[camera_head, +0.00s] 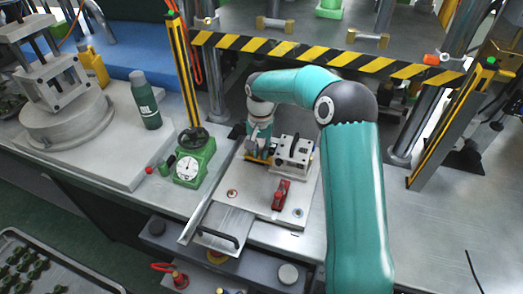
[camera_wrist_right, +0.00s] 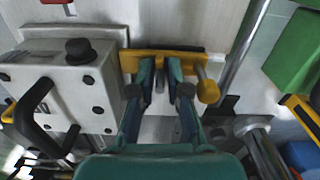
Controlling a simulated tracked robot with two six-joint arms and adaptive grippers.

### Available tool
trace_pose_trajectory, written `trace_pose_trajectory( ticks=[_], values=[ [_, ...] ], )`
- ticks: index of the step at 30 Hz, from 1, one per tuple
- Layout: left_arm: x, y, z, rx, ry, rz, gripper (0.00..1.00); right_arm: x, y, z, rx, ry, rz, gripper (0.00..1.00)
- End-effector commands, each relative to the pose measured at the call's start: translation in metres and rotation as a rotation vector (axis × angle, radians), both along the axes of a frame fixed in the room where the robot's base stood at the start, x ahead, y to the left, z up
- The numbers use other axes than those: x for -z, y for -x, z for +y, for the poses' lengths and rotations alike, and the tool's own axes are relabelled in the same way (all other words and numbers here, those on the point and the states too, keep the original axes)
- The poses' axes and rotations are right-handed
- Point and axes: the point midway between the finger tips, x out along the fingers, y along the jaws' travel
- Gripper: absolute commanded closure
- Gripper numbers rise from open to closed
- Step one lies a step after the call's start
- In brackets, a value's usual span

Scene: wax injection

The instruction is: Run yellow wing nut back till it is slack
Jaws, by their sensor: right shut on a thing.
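The yellow wing nut (camera_wrist_right: 207,91) shows in the right wrist view as a yellow part with a broad bar and a rounded end on the right. In the head view, a little of the yellow (camera_head: 256,159) shows beside the grey mould block (camera_head: 293,152), below my gripper. My right gripper (camera_wrist_right: 160,68) points at the yellow part from above, its two fingers close together over the bar's middle. It is shut on the yellow part; the exact contact is partly hidden by the fingers. A grey rod shows between the fingers. My left gripper is not in view.
The mould block, with its black handle (camera_wrist_right: 38,115), stands close on the left in the wrist view. A red clamp (camera_head: 281,193) sits on the plate. A green gauge (camera_head: 193,160) stands left. A striped beam (camera_head: 330,56) crosses behind. The bench on the right is clear.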

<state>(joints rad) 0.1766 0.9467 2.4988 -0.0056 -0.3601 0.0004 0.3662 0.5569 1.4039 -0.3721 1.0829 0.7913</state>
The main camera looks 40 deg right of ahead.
Motion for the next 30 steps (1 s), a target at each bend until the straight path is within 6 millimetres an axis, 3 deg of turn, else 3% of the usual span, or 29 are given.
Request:
trace_pose_trajectory(
  ticks=[30],
  values=[
    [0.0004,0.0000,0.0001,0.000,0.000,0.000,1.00,-0.0037,-0.0047,0.0015,-0.965,0.006,-0.015,1.00]
  ],
)
